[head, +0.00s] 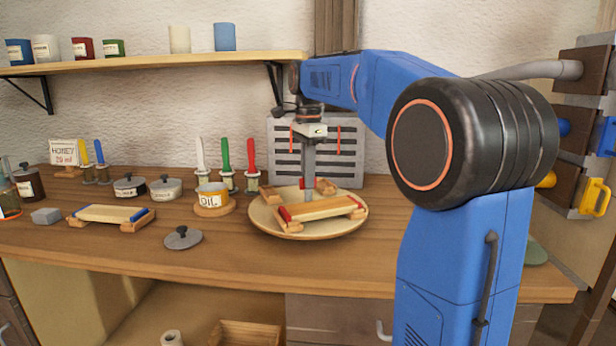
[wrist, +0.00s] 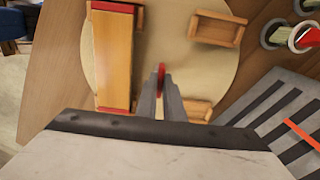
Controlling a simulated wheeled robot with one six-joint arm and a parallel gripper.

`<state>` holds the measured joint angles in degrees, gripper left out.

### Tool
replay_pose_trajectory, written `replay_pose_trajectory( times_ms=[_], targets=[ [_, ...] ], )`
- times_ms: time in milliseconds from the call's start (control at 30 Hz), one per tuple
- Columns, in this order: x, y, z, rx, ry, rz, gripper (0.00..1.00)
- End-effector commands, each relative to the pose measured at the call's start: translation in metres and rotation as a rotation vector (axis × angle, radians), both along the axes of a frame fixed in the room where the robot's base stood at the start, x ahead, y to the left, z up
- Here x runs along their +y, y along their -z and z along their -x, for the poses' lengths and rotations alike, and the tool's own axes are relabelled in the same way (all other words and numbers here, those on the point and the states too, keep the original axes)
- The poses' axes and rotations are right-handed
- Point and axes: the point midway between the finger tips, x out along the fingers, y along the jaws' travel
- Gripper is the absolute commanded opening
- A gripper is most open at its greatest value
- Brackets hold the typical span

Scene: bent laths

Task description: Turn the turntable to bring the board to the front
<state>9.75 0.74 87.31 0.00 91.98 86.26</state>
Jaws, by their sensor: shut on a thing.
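The round pale turntable (head: 262,216) stands on the bench; its disc also fills much of the wrist view (wrist: 185,62). A wooden board (head: 322,208) with red ends lies across supports on the near side of the turntable; it shows at the left of the wrist view (wrist: 112,58). My gripper (head: 308,180) points down over the middle of the turntable, behind the board. In the wrist view its fingers (wrist: 160,88) are shut on a small red knob (wrist: 161,72). The knob's lower part is hidden.
Small wooden cradles (wrist: 217,28) sit on the disc. A grey slatted panel (head: 345,150) stands close behind. The oil pot (head: 212,196) and upright coloured tools (head: 225,160) are just left. A grey lid (head: 182,238) and a blue-ended board (head: 110,214) lie further left.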

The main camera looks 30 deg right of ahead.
Motion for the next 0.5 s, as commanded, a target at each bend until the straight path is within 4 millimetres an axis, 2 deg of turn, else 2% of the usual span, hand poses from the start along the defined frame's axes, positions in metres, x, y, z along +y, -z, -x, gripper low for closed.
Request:
replay_pose_trajectory(
  times_ms=[500],
  targets=[
    [-0.0005,-0.0017,-0.0010,-0.006,0.257,0.001,0.00]
  ],
)
